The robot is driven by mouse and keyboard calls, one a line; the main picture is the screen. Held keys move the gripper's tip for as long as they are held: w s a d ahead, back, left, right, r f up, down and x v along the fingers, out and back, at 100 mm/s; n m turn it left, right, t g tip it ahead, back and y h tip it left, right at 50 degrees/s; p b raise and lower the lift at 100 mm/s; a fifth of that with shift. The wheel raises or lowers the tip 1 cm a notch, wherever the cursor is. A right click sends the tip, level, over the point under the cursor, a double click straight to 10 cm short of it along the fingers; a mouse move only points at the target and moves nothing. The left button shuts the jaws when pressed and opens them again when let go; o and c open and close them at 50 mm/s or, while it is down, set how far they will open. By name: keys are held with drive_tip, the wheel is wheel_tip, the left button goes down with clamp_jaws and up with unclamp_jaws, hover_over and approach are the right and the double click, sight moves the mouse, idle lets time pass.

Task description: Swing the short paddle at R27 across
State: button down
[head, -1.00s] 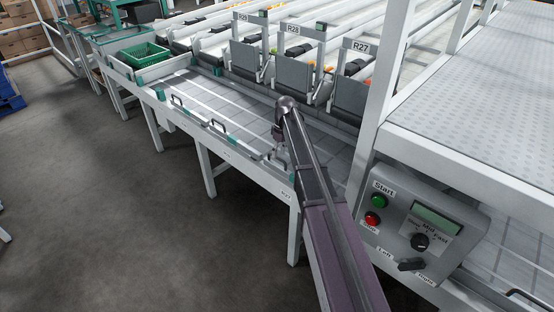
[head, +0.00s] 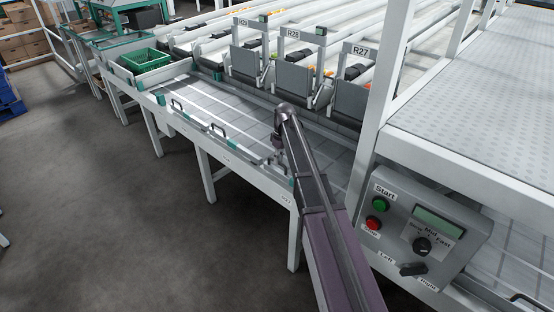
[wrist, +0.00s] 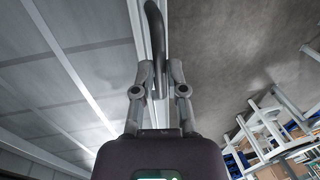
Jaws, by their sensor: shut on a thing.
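The short paddle at R27 lies along the near edge of the grey belt, above the small R27 tag (head: 286,199) on the frame; my arm hides much of it. Its dark curved handle (wrist: 154,22) rises between my fingers in the wrist view. My gripper (wrist: 160,72) is shut on this handle, one finger on each side. In the head view my gripper (head: 279,157) is low at the belt's near edge, partly hidden by my wrist. The paddle looks roughly in line with the edge; its exact angle cannot be told.
A control box (head: 425,225) and a white post (head: 383,110) are at right. Gates under the R27 sign (head: 360,49) face the belt. The belt (head: 240,105) is clear.

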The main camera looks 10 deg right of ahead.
drive_tip(key=w+d+m+t, duration=0.1)
drive_tip(key=w+d+m, duration=0.3)
drive_tip(key=d, duration=1)
drive_tip(key=shift+d+m, duration=0.4)
drive_tip(key=shift+m, duration=1.4)
drive_tip(key=c, duration=0.7)
unclamp_jaws()
drive_tip(key=shift+w, duration=0.1)
